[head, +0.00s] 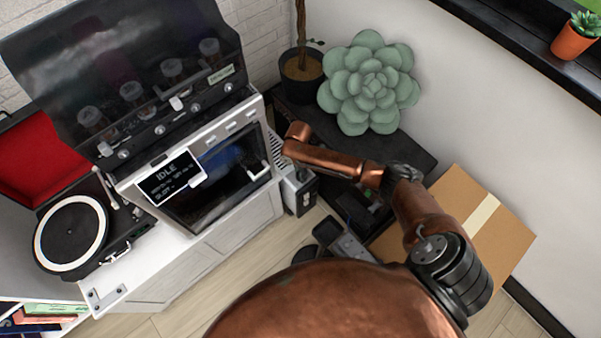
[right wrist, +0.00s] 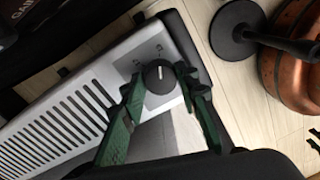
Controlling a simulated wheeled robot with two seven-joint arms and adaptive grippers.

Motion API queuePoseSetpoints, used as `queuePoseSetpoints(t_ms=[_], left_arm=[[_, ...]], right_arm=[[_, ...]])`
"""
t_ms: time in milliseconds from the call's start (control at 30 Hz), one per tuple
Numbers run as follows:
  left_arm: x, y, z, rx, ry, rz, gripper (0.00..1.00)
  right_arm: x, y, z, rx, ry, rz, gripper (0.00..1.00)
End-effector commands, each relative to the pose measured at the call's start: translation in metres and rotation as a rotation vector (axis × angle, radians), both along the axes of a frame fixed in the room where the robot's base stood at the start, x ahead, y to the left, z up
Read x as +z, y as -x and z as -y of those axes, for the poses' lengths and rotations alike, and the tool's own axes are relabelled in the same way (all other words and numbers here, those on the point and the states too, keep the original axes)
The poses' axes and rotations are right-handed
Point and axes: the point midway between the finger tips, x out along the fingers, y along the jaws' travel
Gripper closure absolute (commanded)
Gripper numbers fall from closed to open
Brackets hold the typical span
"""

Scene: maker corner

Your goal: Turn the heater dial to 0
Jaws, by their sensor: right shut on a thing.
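The heater is a pale grey box with a slotted grille (right wrist: 75,115) in the right wrist view. Its round black dial (right wrist: 158,76) sits on a plain panel near one end, with a short white pointer mark and small faint marks around it. My right gripper (right wrist: 160,86) has its green fingers on either side of the dial and is shut on it. In the head view the heater (head: 297,190) stands beside the white cabinet, and my copper right arm reaches toward it. I cannot make out the dial there. My left gripper is not in view.
A white cabinet (head: 240,220) holds an oven-like machine whose screen (head: 170,178) reads IDLE. A turntable (head: 70,235) stands at left. A large green succulent (head: 368,85), a potted trunk (head: 300,75) and a cardboard box (head: 510,230) are behind and right of my arm.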

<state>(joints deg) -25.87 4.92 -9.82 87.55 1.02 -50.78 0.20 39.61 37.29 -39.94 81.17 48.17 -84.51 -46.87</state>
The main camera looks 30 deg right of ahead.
Motion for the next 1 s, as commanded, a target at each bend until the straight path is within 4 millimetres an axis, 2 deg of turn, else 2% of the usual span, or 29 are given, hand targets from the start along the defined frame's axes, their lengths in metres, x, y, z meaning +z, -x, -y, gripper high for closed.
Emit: queuePoseSetpoints(t_ms=[100, 500, 1000], left_arm=[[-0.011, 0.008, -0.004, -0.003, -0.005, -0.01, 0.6], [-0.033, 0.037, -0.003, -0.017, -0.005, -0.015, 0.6], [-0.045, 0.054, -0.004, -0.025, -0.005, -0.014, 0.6]], right_arm=[[0.002, -0.001, 0.0, 0.064, 0.001, 0.002, 0.95], [0.003, -0.002, 0.0, 0.415, 0.002, 0.002, 0.95], [0.001, -0.001, -0.002, 0.893, 0.001, 0.001, 0.95]])
